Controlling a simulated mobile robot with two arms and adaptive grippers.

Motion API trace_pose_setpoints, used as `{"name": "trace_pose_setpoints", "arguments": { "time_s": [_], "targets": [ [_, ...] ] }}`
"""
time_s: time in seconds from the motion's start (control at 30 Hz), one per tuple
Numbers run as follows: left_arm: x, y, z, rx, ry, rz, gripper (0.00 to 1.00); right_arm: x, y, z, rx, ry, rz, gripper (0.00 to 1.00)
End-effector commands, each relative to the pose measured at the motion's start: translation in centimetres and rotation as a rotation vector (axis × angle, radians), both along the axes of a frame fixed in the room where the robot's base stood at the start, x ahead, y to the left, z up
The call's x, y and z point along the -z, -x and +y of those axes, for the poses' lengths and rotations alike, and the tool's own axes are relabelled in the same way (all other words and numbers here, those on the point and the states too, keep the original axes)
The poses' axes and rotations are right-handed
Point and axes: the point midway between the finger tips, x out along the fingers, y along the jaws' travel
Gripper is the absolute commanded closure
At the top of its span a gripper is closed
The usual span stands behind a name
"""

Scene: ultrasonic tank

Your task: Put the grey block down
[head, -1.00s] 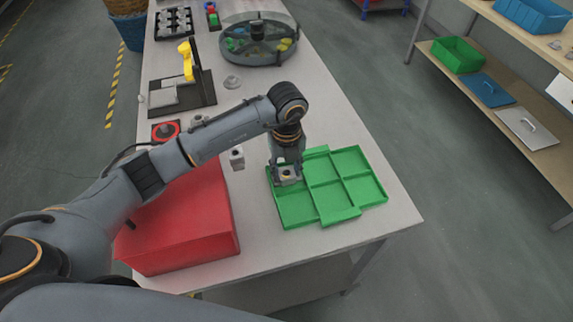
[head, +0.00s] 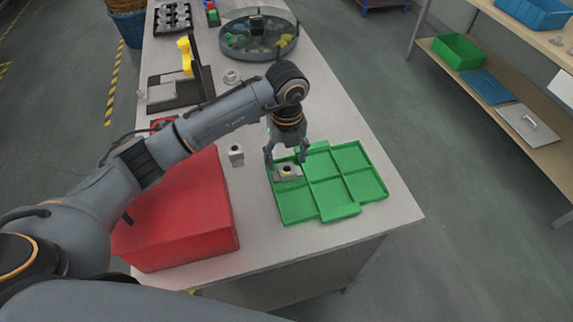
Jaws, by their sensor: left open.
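The grey block (head: 288,172), with a round hole in its top, sits in the back left compartment of the green divided tray (head: 298,222). My left gripper (head: 286,158) is open just above it, with one finger on each side and apart from the block as far as I can see. The arm comes in from the left. My right gripper is not in view.
A red box (head: 185,215) stands left of the tray. Another small grey block (head: 236,155) stands on the table between them. A round tank (head: 258,35) and a black fixture with a yellow clamp (head: 185,75) are farther back. The other tray compartments look empty.

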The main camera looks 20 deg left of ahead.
Motion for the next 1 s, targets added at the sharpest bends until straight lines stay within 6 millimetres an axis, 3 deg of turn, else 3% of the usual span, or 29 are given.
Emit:
{"name": "trace_pose_setpoints", "arguments": {
  "time_s": [0.2, 0.4, 0.6, 1.0],
  "targets": [
    [-4.8, -0.2, 0.0, 0.0, 0.001, -0.006, 0.36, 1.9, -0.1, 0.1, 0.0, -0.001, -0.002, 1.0],
    [-8.0, -0.1, 0.0, 0.0, -0.001, -0.003, 0.36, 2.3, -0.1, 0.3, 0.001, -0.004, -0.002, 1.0],
    [-8.9, 0.0, 0.0, 0.0, 0.0, 0.0, 0.36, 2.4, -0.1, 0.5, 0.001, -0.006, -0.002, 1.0],
    [-8.9, 0.0, 0.0, 0.0, -0.001, 0.001, 0.36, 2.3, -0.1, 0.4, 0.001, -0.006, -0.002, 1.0]
  ]
}}
